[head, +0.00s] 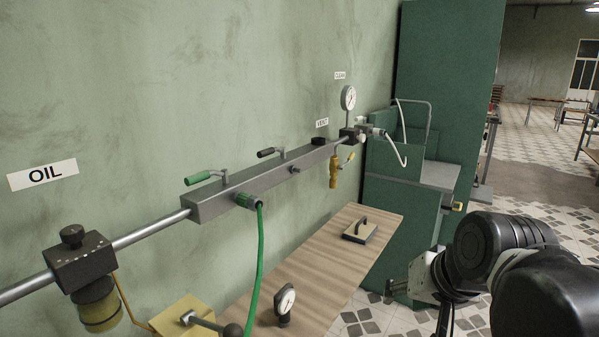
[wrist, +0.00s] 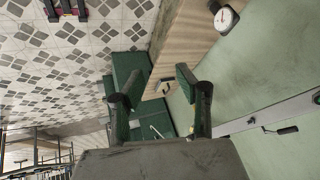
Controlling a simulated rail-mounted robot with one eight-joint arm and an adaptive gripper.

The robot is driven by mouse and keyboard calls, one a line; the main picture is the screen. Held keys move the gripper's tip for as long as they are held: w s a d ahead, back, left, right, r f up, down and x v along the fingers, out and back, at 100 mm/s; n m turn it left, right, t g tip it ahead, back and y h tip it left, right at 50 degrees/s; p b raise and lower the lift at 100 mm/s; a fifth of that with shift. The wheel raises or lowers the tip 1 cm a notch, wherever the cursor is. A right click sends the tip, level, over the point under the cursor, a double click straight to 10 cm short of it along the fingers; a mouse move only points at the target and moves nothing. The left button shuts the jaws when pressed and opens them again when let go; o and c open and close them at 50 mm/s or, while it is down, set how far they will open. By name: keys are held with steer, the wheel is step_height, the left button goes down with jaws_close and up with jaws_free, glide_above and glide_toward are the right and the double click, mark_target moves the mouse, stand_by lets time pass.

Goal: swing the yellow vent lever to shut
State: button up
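The yellow vent lever (head: 349,157) is at the right end of the grey manifold bar (head: 240,180) in the head view, below the VENT label (head: 322,123). A yellow valve body (head: 333,172) hangs down just left of it. The lever tilts up to the right. I cannot make it out in the wrist view. My gripper (wrist: 160,102) is open in the wrist view, with two dark green-padded fingers apart and nothing held between them. In the head view my arm is at the lower right, well apart from the lever.
A green lever (head: 205,176) and a black lever (head: 270,152) stick out along the manifold, with a green hose (head: 258,260) hanging below. A wooden bench (head: 335,240) holds a gauge (head: 285,302) and a handled block (head: 360,231). A green cabinet (head: 450,70) stands right of the lever.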

steer(key=s+d+f+n+h, duration=0.1)
steer(key=s+d+f+n, duration=0.15)
steer(key=s+f, duration=0.3)
steer(key=w+a+r+t+y+p, duration=0.1)
steer(key=w+a+r+p, duration=0.2)
steer(key=w+r, duration=0.8)
steer(key=w+r+m+t+y+p, duration=0.1)
steer(key=w+r, duration=0.2)
steer(key=w, duration=0.6)
steer(key=w+r+m+t+y+p, duration=0.1)
steer(key=w+r, duration=0.1)
steer(key=w, duration=0.8)
steer(key=m+t+y+p, duration=0.2)
steer(key=m+t+p, duration=0.2)
steer(key=p, duration=0.2)
glide_toward(352, 158)
steer(key=shift+n, duration=0.25)
steer(key=p+x, duration=0.1)
steer(key=x, duration=1)
steer(key=shift+s, duration=0.1)
jaws_close()
